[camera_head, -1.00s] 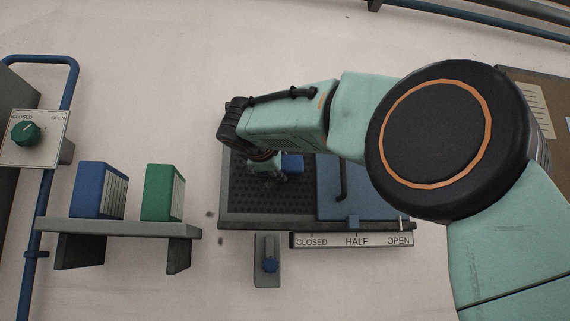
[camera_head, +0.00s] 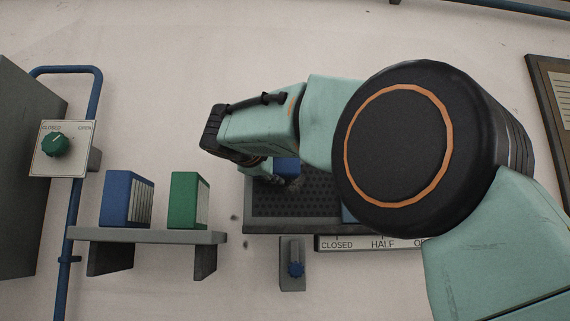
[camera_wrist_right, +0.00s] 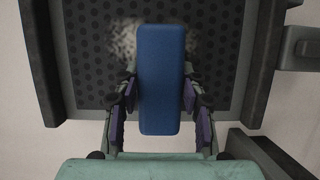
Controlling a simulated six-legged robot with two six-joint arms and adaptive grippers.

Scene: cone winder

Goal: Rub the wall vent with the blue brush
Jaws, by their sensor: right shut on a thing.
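The wall vent (camera_head: 260,222) is a dark perforated plate in a grey frame, partly hidden behind my right arm in the head view. My right gripper (camera_head: 270,170) is in front of its upper left part. It is shut on the blue brush (camera_wrist_right: 161,75), whose blue back shows between the two fingers in the right wrist view. The brush's working face is hidden, so I cannot tell whether it touches the plate. A pale, mottled patch shows on the plate around the brush's far end. My left gripper is not in view.
A grey shelf (camera_head: 150,236) at left holds a blue block (camera_head: 120,198) and a green block (camera_head: 184,201). A green knob (camera_head: 55,144) is on a panel beside a blue pipe.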

